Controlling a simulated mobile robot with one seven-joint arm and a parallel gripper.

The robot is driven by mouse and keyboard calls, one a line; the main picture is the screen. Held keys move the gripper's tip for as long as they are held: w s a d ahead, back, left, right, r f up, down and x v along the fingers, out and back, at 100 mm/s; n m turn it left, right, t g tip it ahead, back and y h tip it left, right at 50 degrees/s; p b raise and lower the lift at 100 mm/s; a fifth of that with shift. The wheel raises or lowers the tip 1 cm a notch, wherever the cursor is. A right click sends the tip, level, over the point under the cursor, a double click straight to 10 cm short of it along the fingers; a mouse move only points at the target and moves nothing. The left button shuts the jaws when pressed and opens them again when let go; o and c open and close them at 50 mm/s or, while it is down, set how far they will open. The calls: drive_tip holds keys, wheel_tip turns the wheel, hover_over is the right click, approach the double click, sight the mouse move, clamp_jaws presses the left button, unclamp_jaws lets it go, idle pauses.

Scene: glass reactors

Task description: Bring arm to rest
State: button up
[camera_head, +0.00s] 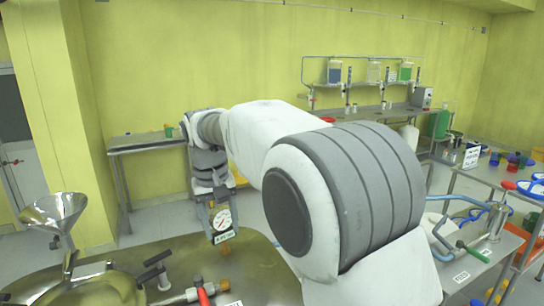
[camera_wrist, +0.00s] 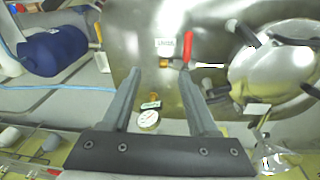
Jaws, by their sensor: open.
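My arm crosses the middle of the head view, and my gripper (camera_head: 213,205) hangs pointing down over the metal vessel top. In the wrist view, the two fingers of my gripper (camera_wrist: 161,72) are spread apart with nothing held between them. A round white-faced gauge (camera_head: 222,220) overlaps the fingers in the head view. In the wrist view the gauge (camera_wrist: 148,118) shows in the gap between the fingers, nearer their base. I cannot tell how far it is from them.
A red-handled valve (camera_head: 203,297) and a domed lid (camera_head: 85,285) are on the metal top (camera_head: 255,270). A steel funnel (camera_head: 55,212) stands at left. Benches with blue tubing (camera_head: 455,198) and coloured containers are at right. A side table (camera_head: 150,142) stands against the yellow wall.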

drive_tip(key=s+d+r+m+t, duration=0.1)
drive_tip(key=s+d+r, duration=0.35)
drive_tip(key=d, duration=0.45)
drive_tip(key=s+d+f+m+t, duration=0.1)
drive_tip(key=s+d+f, duration=0.1)
drive_tip(key=s+d, duration=0.6)
drive_tip(key=s+d+f+m+t, duration=0.2)
drive_tip(key=s+d, duration=0.7)
drive_tip(key=s, duration=0.3)
drive_tip(key=shift+y, duration=0.3)
